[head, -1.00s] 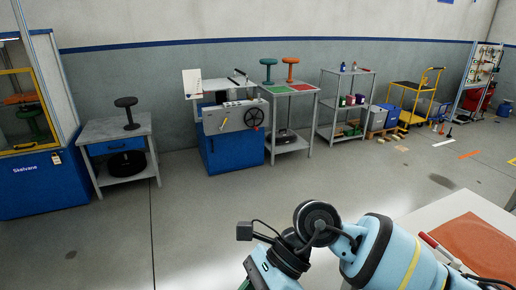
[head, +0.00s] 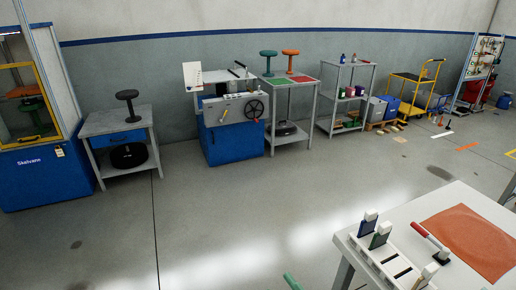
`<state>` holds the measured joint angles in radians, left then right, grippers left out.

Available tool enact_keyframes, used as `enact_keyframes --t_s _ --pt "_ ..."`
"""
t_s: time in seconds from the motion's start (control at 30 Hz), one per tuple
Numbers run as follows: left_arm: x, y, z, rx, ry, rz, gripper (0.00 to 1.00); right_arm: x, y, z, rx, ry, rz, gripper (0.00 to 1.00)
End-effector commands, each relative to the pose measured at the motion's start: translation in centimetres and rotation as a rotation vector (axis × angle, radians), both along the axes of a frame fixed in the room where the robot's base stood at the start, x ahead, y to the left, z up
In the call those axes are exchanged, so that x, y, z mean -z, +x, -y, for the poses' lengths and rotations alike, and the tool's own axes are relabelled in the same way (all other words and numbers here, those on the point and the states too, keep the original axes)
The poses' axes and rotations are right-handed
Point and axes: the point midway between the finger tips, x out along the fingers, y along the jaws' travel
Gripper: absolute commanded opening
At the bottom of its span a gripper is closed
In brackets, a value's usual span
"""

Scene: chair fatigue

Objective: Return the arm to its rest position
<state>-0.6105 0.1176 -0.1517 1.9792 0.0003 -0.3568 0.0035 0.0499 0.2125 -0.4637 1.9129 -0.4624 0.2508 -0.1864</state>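Neither of my grippers shows in the head view now, and no arm is clearly in view. A white table (head: 408,218) stands at the lower right. On it are a white slotted rack (head: 385,262) holding upright pieces, an orange mat (head: 472,240) and a red-handled tool (head: 428,238) beside the mat. A green thing (head: 291,281) shows at the bottom edge, mostly cut off; I cannot tell what it is.
The floor (head: 225,225) in the middle is clear. Along the wall stand a grey side table (head: 97,133) with a black stool, a blue machine cabinet (head: 231,143), a table with two stools (head: 291,108), a shelf (head: 345,95) and a yellow cart (head: 423,92).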

Motion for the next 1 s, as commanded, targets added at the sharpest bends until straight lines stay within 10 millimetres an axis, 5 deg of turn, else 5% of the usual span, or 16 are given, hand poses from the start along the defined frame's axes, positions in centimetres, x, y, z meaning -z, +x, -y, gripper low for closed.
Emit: enact_keyframes --t_s 0.2,0.43,0.6,0.7,1.0 --pt "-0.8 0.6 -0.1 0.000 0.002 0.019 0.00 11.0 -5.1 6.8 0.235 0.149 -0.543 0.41" --pt "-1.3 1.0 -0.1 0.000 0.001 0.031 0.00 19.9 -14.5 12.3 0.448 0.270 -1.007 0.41" --pt "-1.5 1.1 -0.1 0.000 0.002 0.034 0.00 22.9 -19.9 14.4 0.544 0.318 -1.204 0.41" --pt "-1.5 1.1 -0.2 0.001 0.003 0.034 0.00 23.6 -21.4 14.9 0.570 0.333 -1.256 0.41" --pt "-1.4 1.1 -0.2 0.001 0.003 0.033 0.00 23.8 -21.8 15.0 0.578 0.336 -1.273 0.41"
